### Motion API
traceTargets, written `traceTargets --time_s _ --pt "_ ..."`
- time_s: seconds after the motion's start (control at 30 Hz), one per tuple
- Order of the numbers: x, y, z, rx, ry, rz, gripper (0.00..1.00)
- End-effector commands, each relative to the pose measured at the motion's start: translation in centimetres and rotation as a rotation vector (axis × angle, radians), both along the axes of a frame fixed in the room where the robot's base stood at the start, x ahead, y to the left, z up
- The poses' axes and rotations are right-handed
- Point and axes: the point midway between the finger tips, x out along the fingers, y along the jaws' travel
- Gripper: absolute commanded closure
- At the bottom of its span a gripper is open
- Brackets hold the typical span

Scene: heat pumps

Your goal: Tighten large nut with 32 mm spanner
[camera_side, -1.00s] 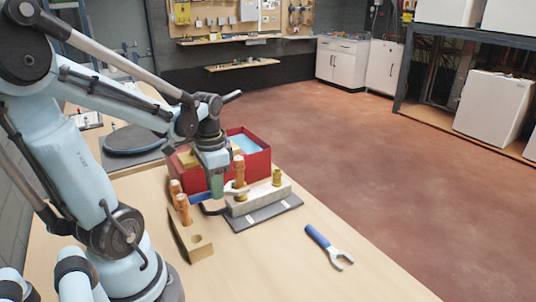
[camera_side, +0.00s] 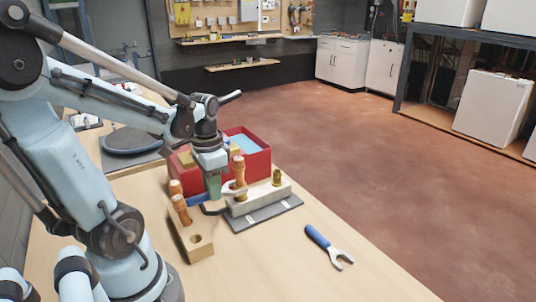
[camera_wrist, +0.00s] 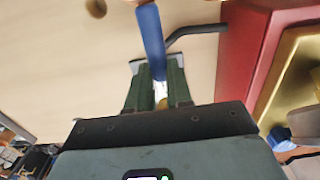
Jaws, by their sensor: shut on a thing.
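My gripper (camera_side: 213,188) is shut on a blue-handled spanner (camera_side: 197,199), just left of the grey fitting block (camera_side: 262,197). In the wrist view my gripper's fingers (camera_wrist: 158,88) close on its metal shank, and the blue handle (camera_wrist: 150,35) sticks out beyond them. The spanner's pale open end is at the brass nut (camera_side: 240,194) under the upright copper pipe (camera_side: 239,170); I cannot tell whether it sits around the nut. A smaller brass fitting (camera_side: 277,177) stands on the block's right end. A second blue-handled spanner (camera_side: 328,246) lies on the table, front right.
A red box (camera_side: 256,160) stands right behind the block. A wooden holder (camera_side: 192,240) with copper pieces (camera_side: 181,208) stands in front left, close to the spanner handle. The block rests on a dark mat (camera_side: 265,215). The table front is mostly clear.

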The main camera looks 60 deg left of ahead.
Motion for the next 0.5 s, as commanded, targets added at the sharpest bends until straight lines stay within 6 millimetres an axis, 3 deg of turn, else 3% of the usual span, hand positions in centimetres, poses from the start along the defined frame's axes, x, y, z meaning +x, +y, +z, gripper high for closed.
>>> traceTargets --time_s 0.5 --pt "-2.4 0.0 -0.2 0.002 0.015 0.005 1.00"
